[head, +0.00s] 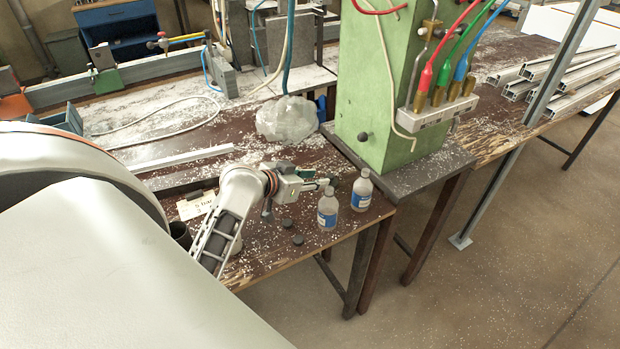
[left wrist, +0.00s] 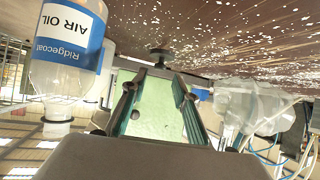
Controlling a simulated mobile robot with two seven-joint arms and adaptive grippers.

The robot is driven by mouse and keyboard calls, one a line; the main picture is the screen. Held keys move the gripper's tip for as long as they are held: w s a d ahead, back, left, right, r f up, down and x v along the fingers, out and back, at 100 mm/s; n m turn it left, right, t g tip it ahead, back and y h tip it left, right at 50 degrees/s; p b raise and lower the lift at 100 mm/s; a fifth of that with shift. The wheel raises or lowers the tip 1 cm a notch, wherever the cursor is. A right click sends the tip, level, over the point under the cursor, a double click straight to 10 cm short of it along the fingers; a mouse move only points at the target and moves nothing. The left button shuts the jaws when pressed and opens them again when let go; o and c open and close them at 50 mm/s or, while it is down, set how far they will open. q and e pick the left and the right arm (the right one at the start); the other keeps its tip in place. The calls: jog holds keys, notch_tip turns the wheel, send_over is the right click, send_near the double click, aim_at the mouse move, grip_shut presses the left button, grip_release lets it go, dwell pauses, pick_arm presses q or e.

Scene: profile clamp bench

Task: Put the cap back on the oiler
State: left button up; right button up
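Two clear bottles with blue-and-white labels stand upright at the bench corner: a nearer one (head: 327,212) and a farther one (head: 361,194). In the left wrist view, which is upside down, a bottle labelled AIR OIL (left wrist: 66,60) is left of the fingers; its neck shows no dark cap. My left gripper (head: 322,184) is low over the bench behind the nearer bottle. Its fingers (left wrist: 156,85) are apart with nothing between them. A small dark cap-like piece (left wrist: 160,54) shows just beyond the fingertips. Two dark discs (head: 287,223) (head: 298,239) lie nearer. My right gripper is out of view.
A green machine column (head: 385,90) with a dark knob (head: 364,136) rises behind the bottles. A crumpled clear plastic bag (head: 287,119) lies on the bench behind my gripper. The bench edge is close to the bottles. White chips litter the brown top.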

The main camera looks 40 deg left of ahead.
aim_at(329, 176)
pick_arm(q)
jog(key=shift+x, duration=3.65)
jog(key=shift+w, duration=0.1)
jog(key=shift+c, duration=0.6)
grip_shut()
jog(key=shift+f, duration=0.15)
jog(key=shift+r, duration=3.2)
